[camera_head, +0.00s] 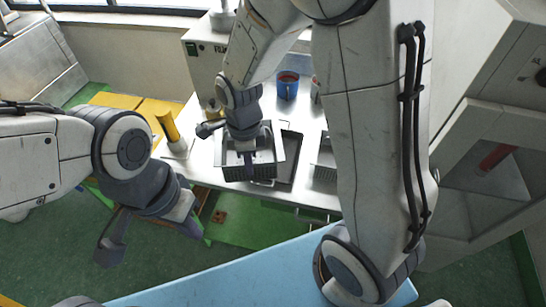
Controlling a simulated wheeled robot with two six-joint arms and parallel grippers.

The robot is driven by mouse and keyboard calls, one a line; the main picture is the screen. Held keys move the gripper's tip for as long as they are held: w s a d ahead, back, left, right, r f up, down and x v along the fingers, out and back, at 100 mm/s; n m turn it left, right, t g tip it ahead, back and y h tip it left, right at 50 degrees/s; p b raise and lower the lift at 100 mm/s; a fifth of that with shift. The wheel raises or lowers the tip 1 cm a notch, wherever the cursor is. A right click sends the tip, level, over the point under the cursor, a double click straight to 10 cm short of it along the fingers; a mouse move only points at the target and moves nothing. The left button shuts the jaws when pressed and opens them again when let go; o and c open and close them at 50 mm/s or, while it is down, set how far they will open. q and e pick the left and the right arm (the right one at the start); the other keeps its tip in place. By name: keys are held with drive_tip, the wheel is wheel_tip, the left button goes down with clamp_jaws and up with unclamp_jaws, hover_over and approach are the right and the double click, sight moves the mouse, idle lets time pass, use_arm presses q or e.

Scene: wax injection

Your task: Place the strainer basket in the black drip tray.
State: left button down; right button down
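The strainer basket (262,181) is a dark, square mesh basket on the grey worktop, left of centre. My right gripper (250,164) reaches down into it from above, with its fingers at the near wall. The fingers overlap the basket, so I cannot tell whether they grip it. A flat tray with a thin black rim, which looks like the black drip tray (291,158), lies just right of the basket. The basket and my wrist cover its left part. My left gripper (191,224) is low at the left, away from the basket and over the floor; its fingers are unclear.
A grey mesh container (325,172) stands right of the tray, partly behind my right arm. A blue mug (287,85) stands behind. A yellow cylinder on a white base (167,127) is at the left, and a beige machine (203,67) at the back left. A light-blue surface (240,275) fills the front.

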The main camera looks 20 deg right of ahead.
sight(266, 152)
drive_tip(key=w+d+f+m+p, duration=0.1)
drive_tip(key=w+d+f, duration=0.1)
drive_tip(key=w+d+f+m, duration=0.1)
drive_tip(key=w+d+f, duration=0.1)
drive_tip(key=w, duration=0.1)
drive_tip(key=w+d+f+m+p, duration=0.1)
drive_tip(key=w+d+f+m, duration=0.1)
drive_tip(key=d, duration=0.1)
drive_tip(key=shift+w+f+p, duration=0.1)
drive_tip(key=shift+w+p, duration=0.1)
drive_tip(key=shift+p, duration=0.1)
wheel_tip(266, 152, down, 4)
drive_tip(key=shift+r+p, duration=0.1)
drive_tip(key=shift+p, duration=0.5)
drive_tip(key=shift+f, duration=0.2)
drive_tip(key=shift+f, duration=0.15)
drive_tip(key=c, duration=1.1)
unclamp_jaws()
